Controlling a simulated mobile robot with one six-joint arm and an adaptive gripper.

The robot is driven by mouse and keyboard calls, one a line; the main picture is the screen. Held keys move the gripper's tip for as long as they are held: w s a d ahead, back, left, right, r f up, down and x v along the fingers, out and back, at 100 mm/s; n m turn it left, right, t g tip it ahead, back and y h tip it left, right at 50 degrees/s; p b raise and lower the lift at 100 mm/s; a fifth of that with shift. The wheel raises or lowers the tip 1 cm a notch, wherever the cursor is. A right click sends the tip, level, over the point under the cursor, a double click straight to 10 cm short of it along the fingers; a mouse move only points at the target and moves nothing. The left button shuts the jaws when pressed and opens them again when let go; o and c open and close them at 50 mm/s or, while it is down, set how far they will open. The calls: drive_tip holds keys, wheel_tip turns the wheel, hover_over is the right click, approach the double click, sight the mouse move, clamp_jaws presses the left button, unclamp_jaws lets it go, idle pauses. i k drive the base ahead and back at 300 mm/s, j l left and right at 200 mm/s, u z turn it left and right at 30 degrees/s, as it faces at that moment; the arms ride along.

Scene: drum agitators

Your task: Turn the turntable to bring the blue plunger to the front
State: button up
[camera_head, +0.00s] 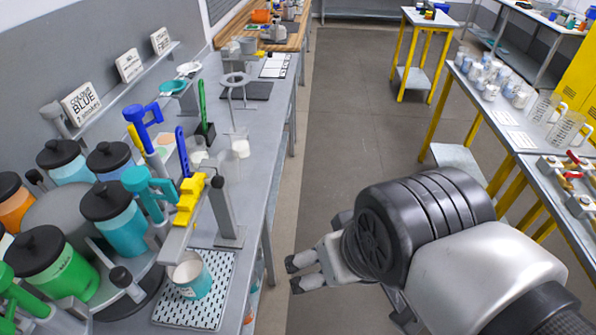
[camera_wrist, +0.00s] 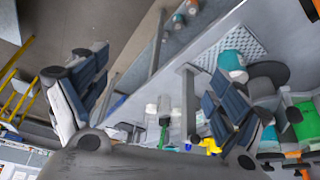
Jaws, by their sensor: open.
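The turntable (camera_head: 65,215) stands at the left of the bench in the head view, with several black-lidded drums around it. The teal plunger (camera_head: 150,183) and teal drum (camera_head: 122,235) are closest to that tray. A black knob (camera_head: 121,277) sits on the turntable's near edge. My gripper (camera_head: 296,274) is open and empty over the aisle, right of the bench. Its spread fingers show in the wrist view (camera_wrist: 150,105).
A cup with a teal band (camera_head: 198,280) stands on the perforated tray (camera_head: 185,312). A grey post (camera_head: 224,208) and a yellow piece (camera_head: 189,201) stand between my gripper and the turntable. Signs, one reading "COLOUR BLUE 2 strokes" (camera_head: 83,104), line the wall shelf. The aisle floor is clear.

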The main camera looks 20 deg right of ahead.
sight(58, 207)
drive_tip(key=i+l, duration=0.25)
drive_tip(key=l, duration=0.15)
drive_tip(key=i+l, duration=0.25)
drive_tip(key=l, duration=0.2)
drive_tip(key=l+u, duration=0.1)
drive_tip(key=u, duration=0.35)
drive_tip(key=i+l+u, duration=0.1)
drive_tip(key=u, duration=0.3)
drive_tip(key=l+u, duration=0.15)
drive_tip(key=u, duration=0.3)
drive_tip(key=l+u, duration=0.15)
drive_tip(key=u, duration=0.3)
